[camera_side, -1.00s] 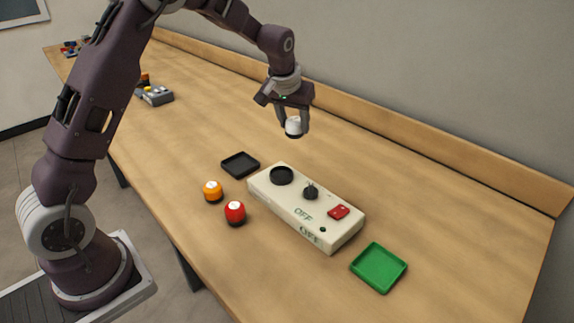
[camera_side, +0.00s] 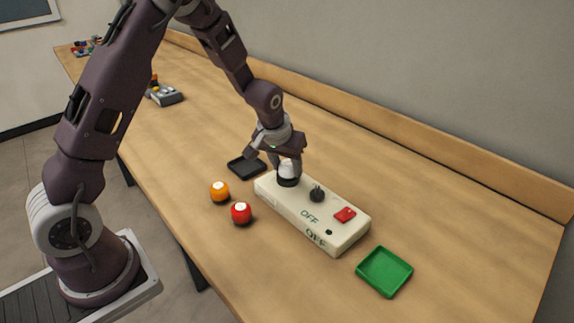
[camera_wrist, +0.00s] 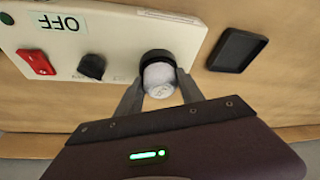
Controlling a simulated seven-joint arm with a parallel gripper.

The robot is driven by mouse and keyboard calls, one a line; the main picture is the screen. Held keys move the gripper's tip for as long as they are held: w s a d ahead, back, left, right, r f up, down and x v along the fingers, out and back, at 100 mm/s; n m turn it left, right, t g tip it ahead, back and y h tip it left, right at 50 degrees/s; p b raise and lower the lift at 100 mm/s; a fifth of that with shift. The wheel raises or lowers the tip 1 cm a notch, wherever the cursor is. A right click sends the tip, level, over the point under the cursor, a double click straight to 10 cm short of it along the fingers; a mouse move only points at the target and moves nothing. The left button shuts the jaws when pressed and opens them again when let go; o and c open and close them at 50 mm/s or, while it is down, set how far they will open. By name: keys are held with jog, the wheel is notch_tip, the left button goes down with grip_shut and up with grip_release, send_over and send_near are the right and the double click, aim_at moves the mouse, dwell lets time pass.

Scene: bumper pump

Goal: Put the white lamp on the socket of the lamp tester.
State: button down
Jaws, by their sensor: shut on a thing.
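The white lamp (camera_side: 289,167) is between the fingers of my gripper (camera_side: 284,165), which is shut on it. It also shows in the wrist view (camera_wrist: 159,78) between the two fingertips (camera_wrist: 160,88). The lamp is upright at the black round socket (camera_wrist: 157,57) of the lamp tester. I cannot tell whether it is fully seated. The lamp tester (camera_side: 285,203) is a cream box with a black knob (camera_side: 317,194), a red switch (camera_side: 345,214) and "OFF" labels. The lamp and fingers hide much of the socket.
An orange lamp (camera_side: 219,191) and a red lamp (camera_side: 241,213) stand left of the tester. A black tray (camera_side: 239,173) lies behind it, and an empty green tray (camera_side: 385,272) lies to its right. The table at right is clear.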

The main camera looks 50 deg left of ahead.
jog(key=shift+f, duration=0.1)
jog(key=c, duration=0.7)
grip_release()
jog(key=s+d+r+m+h, duration=0.1)
jog(key=s+d+r, duration=0.2)
jog(key=s+r, duration=0.5)
jog(key=s+d+r, duration=0.2)
jog(key=s+r, duration=0.3)
jog(key=r, duration=0.6)
jog(key=s+d+m, duration=0.1)
jog(key=s, duration=0.4)
jog(key=s+d+m+t, duration=0.1)
jog(key=s, duration=0.5)
jog(key=s+d+r+m, duration=0.1)
jog(key=s+d, duration=0.1)
jog(key=s, duration=0.4)
jog(key=shift+s+r+h, duration=0.1)
jog(key=shift+s+h, duration=0.05)
jog(key=shift+h, duration=0.25)
